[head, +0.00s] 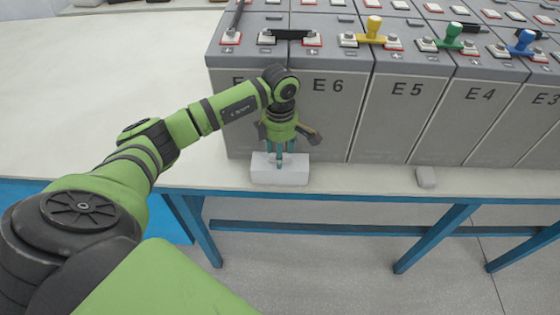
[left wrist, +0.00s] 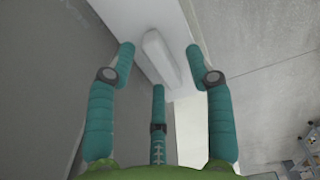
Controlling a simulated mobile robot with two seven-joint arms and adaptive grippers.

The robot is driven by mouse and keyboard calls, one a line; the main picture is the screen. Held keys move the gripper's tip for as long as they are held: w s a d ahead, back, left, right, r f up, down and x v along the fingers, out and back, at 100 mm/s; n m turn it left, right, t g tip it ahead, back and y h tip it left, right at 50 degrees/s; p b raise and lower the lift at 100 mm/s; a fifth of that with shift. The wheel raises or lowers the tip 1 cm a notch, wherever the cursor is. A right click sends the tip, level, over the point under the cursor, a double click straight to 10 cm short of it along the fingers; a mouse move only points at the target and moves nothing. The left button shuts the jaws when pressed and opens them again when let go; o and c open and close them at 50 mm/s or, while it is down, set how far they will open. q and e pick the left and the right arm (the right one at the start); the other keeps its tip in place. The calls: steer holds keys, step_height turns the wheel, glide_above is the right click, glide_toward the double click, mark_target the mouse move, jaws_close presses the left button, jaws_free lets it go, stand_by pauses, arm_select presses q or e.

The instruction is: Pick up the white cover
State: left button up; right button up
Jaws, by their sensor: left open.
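A brighter white surface (left wrist: 190,130) shows beside the lower finger. I cannot tell which of these is the cover, nor whether a finger touches it. My right gripper is not in view.
Grey battery cabinets (head: 410,118) stand close behind the box, with coloured handles on top. A small pale block (head: 426,177) lies farther right near the table edge. The white table (head: 90,80) is clear on the left. Open floor lies below the front edge.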

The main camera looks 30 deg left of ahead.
arm_select(q)
steer(key=shift+f, duration=0.4)
steer(key=shift+c, duration=0.4)
jaws_close()
